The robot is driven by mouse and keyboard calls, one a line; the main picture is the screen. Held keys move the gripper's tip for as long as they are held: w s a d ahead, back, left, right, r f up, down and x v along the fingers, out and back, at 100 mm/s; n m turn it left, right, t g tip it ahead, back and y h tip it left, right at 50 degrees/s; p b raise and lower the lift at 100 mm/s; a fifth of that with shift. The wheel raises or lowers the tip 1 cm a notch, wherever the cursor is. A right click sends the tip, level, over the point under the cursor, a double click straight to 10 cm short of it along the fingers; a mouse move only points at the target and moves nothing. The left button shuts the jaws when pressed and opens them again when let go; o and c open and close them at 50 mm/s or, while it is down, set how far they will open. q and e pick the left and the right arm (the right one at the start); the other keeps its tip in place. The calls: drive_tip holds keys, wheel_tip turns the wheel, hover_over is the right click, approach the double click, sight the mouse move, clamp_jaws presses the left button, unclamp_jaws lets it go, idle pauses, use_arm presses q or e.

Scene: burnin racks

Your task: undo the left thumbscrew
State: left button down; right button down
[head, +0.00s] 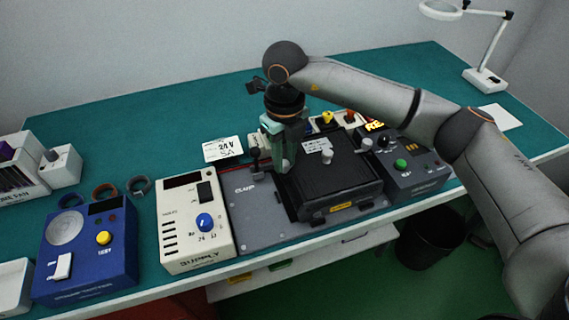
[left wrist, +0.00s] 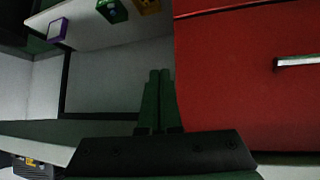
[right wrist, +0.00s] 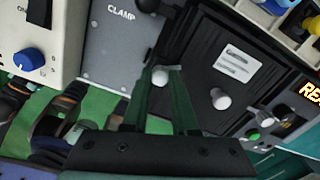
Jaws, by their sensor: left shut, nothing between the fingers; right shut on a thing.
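The black fixture box (head: 340,185) sits on the grey clamp plate (head: 250,205) and has a white label and white thumbscrews on its top. My right gripper (head: 284,166) points down at the left side of the box. In the right wrist view its fingers (right wrist: 162,78) are shut on the left thumbscrew (right wrist: 160,76), a white round knob. My left gripper (left wrist: 159,74) is shut and empty, beside a red drawer front, outside the head view.
A white supply unit (head: 190,240) stands left of the plate, with a blue tester (head: 88,250) farther left. A dark control box (head: 410,165) with a green button is close on the right. A 24 V card (head: 223,149) lies behind.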

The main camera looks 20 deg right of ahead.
drive_tip(key=n+b, duration=0.3)
drive_tip(key=n, duration=0.2)
drive_tip(key=shift+f+n+b, duration=0.1)
drive_tip(key=shift+n+b, duration=0.2)
drive_tip(key=n+b, duration=0.1)
drive_tip(key=n, duration=0.1)
drive_tip(key=shift+n, duration=0.3)
drive_tip(key=shift+n+b, duration=0.45)
drive_tip(key=shift+n, duration=0.25)
drive_tip(key=shift+n+b, duration=0.3)
drive_tip(key=shift+n, duration=0.6)
drive_tip(key=c, duration=0.7)
unclamp_jaws()
drive_tip(key=shift+r, duration=0.2)
